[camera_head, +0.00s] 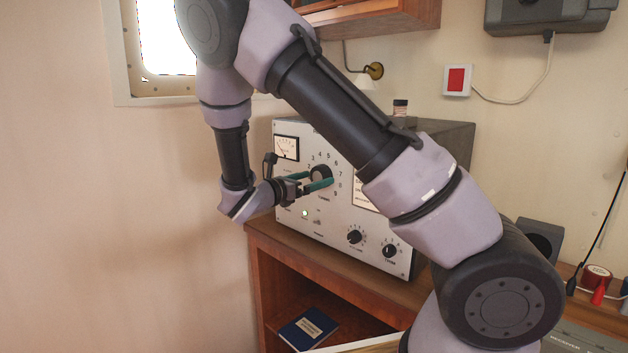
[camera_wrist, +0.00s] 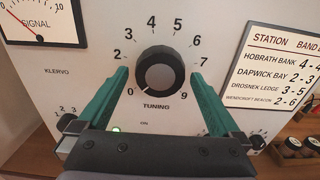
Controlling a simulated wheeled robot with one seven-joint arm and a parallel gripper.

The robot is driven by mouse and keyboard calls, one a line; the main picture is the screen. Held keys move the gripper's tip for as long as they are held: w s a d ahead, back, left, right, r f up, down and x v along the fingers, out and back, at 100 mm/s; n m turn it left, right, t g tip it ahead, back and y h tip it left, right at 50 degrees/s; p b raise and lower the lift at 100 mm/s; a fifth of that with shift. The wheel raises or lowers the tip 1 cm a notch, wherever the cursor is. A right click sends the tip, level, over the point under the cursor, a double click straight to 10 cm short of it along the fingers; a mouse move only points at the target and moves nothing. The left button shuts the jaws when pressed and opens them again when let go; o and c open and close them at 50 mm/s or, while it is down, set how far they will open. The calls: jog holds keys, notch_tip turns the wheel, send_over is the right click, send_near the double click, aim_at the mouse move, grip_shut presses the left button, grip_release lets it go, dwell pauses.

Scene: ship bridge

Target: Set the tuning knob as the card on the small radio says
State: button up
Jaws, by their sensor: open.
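The round black tuning knob (camera_wrist: 159,70) sits on the pale radio panel (camera_wrist: 85,75), inside a dial numbered 0 to 9. Its white mark points to the lower left, near 0. In the head view the knob (camera_head: 321,172) shows partly behind my fingers. My gripper (camera_wrist: 160,76) is open, with one green finger on each side of the knob; I cannot tell whether they touch it. It also shows in the head view (camera_head: 318,180). A station card (camera_wrist: 281,68) on this panel lists Hobrath Bank 4-4, Dapwick Bay 2-3, Drosnek Ledge 3-5 and Wendicroft Beacon 2-6. I cannot identify the small radio's card.
A signal meter (camera_wrist: 45,18) is left of the dial. Two smaller knobs, one marked trim (camera_head: 390,251), are low on the panel. A grey box marked receiver (camera_head: 575,342) is at lower right. A blue book (camera_head: 308,328) lies on the shelf below. My arm crosses the view.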

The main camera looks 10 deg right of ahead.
jog(key=shift+w+d, duration=0.15)
jog(key=shift+d, duration=0.05)
jog(key=c, duration=1.2)
